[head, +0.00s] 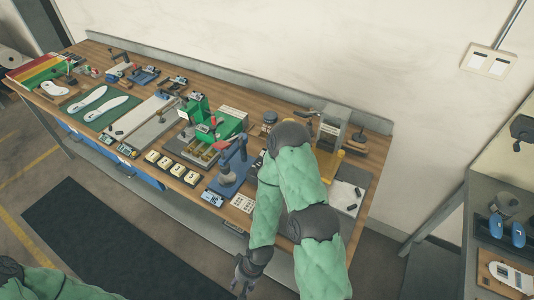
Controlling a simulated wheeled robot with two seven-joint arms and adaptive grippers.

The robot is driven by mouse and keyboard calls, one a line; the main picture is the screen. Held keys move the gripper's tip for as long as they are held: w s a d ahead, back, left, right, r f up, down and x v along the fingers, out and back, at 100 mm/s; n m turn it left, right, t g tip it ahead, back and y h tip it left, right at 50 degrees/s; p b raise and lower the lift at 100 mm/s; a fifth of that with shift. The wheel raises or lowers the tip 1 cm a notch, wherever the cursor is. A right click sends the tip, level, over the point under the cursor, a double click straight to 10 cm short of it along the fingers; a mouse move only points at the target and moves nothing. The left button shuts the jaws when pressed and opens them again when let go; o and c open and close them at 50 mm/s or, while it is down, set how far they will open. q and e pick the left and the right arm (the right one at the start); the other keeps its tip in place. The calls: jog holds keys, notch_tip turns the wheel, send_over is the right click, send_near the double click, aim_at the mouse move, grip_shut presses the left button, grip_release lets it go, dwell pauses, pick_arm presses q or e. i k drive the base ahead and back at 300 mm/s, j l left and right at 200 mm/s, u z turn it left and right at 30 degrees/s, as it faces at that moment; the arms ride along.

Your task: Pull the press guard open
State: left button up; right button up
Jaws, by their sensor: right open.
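My right arm rises from the bottom, bends over the bench's right part, and comes back down to my right gripper (242,284). The gripper is small and dark, open, with nothing visible in it. It hangs in front of the bench, apart from the machines. A grey upright machine (333,128) with a yellow part at its base stands at the back right, partly hidden by my arm; it may be the press. I cannot make out its guard or the guard's position. A blue-based device (230,178) stands left of my arm. My left gripper is out of view.
The long wooden workbench (375,146) runs along the wall. A green machine (229,122) stands mid-bench, and white insoles (105,111) lie on a green mat farther left. A grey side table (483,205) stands at right. Floor in front is clear, with a dark mat (100,235).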

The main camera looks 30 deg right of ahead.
aim_at(328, 165)
jog(key=k+z, duration=0.1)
jog(key=z, duration=0.25)
jog(key=k+z, duration=0.1)
jog(key=z, duration=0.25)
jog(key=k+z, duration=0.15)
jog(key=z, duration=0.25)
